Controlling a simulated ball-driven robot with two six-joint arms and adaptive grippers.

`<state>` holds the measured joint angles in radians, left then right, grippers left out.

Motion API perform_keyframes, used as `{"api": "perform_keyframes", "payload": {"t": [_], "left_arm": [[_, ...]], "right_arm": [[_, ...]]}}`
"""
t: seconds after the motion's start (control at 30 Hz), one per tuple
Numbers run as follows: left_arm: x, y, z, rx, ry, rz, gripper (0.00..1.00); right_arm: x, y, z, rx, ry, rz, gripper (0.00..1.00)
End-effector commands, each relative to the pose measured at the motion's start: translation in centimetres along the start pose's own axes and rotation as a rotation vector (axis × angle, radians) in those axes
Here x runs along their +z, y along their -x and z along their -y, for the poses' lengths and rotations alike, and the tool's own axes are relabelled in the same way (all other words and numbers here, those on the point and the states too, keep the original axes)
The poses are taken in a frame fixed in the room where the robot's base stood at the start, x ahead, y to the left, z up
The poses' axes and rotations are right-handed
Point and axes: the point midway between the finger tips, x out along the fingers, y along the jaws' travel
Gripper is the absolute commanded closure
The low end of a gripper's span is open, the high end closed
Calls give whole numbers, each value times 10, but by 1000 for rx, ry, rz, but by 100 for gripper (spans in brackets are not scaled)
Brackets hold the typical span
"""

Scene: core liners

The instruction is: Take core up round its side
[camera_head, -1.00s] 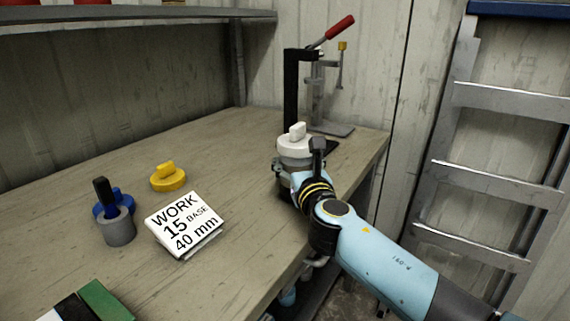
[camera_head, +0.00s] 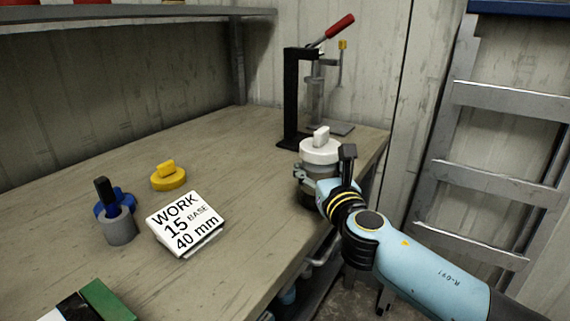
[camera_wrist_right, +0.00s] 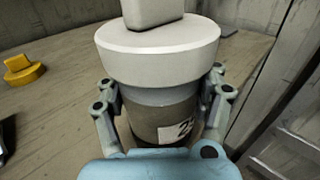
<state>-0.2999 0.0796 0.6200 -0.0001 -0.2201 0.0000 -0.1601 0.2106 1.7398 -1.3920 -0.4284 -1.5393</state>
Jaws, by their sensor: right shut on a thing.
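The core (camera_wrist_right: 147,117) is a brown-grey cylinder with a white knobbed cap (camera_wrist_right: 160,52) on top and a white label (camera_wrist_right: 180,131) on its side, partly hidden. In the head view its white cap (camera_head: 321,152) shows near the right edge of the bench. My right gripper (camera_wrist_right: 163,90) is shut round the core's side, one finger on each side, just below the cap. The core looks upright. Its bottom is hidden, so I cannot tell how far it is from the bench top. My left gripper is not in view.
A press (camera_head: 291,98) with a red handle stands behind the core. A sign (camera_head: 186,225) reading "WORK 15 BASE 40 mm", a yellow knobbed cap (camera_head: 168,180), a grey cylinder (camera_head: 119,228) and a blue piece (camera_head: 123,199) are on the bench's left. The bench middle (camera_head: 235,165) is clear.

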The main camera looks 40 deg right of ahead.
Motion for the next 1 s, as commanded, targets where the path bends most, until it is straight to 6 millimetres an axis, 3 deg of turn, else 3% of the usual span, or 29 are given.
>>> {"api": "perform_keyframes", "payload": {"t": [1.0], "left_arm": [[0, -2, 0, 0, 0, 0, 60]], "right_arm": [[1, 38, 38, 0, 2, 3, 62]]}}
